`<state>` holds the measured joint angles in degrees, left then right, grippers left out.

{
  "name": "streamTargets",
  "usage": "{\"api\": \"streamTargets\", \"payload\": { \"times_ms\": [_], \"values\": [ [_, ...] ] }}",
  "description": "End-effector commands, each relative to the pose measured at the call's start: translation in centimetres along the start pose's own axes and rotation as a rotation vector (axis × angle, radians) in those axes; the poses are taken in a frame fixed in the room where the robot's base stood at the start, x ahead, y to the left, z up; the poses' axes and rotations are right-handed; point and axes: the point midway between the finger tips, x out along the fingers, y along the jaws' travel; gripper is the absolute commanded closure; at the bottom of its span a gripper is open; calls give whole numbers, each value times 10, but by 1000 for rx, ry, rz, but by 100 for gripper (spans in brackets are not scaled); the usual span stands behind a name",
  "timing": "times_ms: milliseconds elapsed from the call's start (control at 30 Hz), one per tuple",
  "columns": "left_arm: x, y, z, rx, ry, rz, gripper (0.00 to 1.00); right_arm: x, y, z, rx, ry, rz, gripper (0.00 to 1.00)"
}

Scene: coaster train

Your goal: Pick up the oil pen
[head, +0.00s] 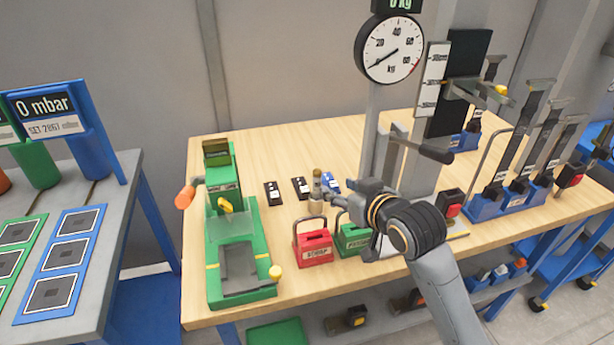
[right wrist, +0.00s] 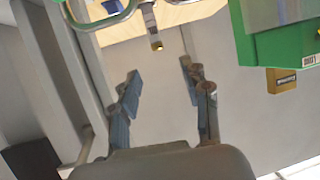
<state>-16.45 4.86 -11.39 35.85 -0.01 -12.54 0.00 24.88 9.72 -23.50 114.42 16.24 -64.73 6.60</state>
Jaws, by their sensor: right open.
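What looks like the oil pen (head: 317,183) is a small, slim upright cylinder with a brownish upper part and a pale lower part. It stands near the table's middle in the head view, behind the red box. My right gripper (head: 331,202) is beside it on the right, its fingers pointing left. In the right wrist view, a slim pale cylinder with a brassy end (right wrist: 152,28), likely the same pen, shows beyond the open fingertips (right wrist: 162,84). Nothing is between the fingers there. Whether a finger touches the pen cannot be told. My left gripper is not in view.
A red box (head: 313,251) and a green box (head: 352,240) with handles stand close in front of my right gripper. A green press (head: 238,240) is to the left. A dial gauge column (head: 375,125) rises behind. Small dark blocks (head: 272,193) lie nearby.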

Motion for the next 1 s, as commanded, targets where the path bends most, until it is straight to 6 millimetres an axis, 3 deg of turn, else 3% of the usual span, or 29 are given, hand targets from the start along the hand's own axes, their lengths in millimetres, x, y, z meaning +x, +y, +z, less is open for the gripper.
{"api": "streamTargets", "payload": {
  "times_ms": [167, 500, 867, 1000],
  "values": [
    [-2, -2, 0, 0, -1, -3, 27, 14, 0, -2, 1, 0, -1, 53],
    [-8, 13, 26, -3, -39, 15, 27, 70, 0, -2, 1, 1, -1, 53],
    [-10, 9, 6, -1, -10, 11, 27, 93, 2, 0, -1, 0, -1, 53],
    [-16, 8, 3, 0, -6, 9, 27, 110, 6, 1, 0, 0, -1, 53]
  ]
}}
